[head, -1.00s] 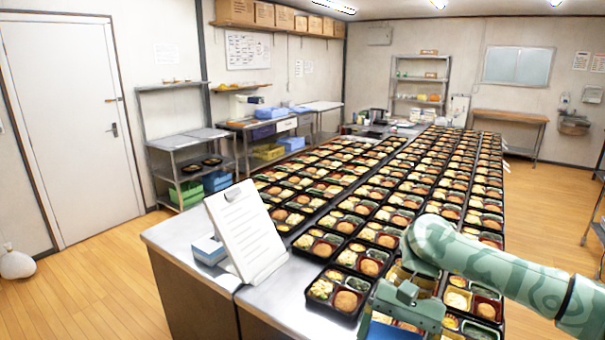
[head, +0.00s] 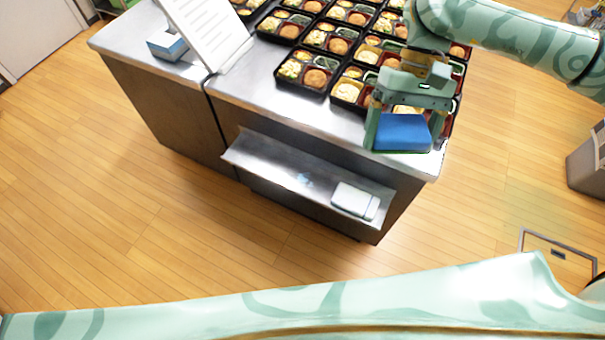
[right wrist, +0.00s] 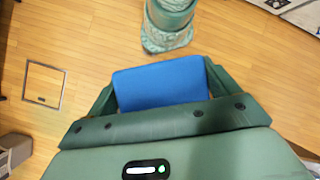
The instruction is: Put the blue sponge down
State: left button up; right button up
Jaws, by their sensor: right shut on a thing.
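The blue sponge (head: 402,133) is between the fingers of my right gripper (head: 403,140), near the front right corner of the steel table (head: 290,95). My right gripper is shut on it. In the right wrist view the sponge (right wrist: 160,86) fills the space between the two green fingers, with the wooden floor behind it. I cannot tell whether the sponge touches the table edge. My left gripper is not in view.
Several bento trays (head: 303,69) cover the table behind the gripper. A white board (head: 208,30) and a blue box (head: 166,44) stand at the left. A low steel shelf (head: 270,156) below the front edge holds a white container (head: 355,200). Bare steel shows along the front edge.

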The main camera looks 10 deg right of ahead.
dwell(0.7)
jog(key=w+a+r+n+t+h, duration=0.1)
jog(key=w+a+r+n+h, duration=0.1)
jog(key=a+n, duration=0.5)
jog(key=w+a+r+n+t+h, duration=0.1)
jog(key=w+a+n+h, duration=0.3)
jog(key=a+n, duration=0.4)
jog(key=shift+w+a+r+n+t+h, duration=0.15)
jog(key=shift+w+r+n+t+h, duration=0.2)
jog(key=shift+r+n+h, duration=0.6)
